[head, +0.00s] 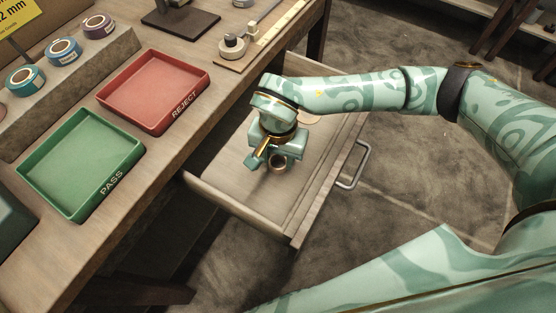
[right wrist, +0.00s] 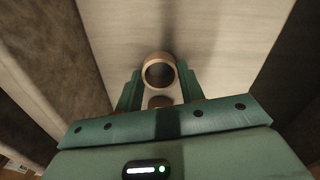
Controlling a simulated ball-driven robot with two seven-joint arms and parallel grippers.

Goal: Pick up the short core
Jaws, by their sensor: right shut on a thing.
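The short core (head: 278,161) is a small copper-brown ring in the open drawer (head: 222,182). My right gripper (head: 274,160) reaches down into the drawer and is shut on this core. In the right wrist view the core (right wrist: 159,68) sits between the two green fingertips (right wrist: 160,88), its round opening facing the camera. A second brown round shape (right wrist: 160,102) shows nearer the palm, between the fingers; I cannot tell what it is. Whether the core touches the drawer floor is unclear. My left gripper is out of view.
The drawer has a metal handle (head: 355,166) and raised side walls. On the bench are a red REJECT tray (head: 153,88), a green PASS tray (head: 78,165) and a rack with several tape rolls (head: 63,52). A wooden gauge strip (head: 270,35) lies behind.

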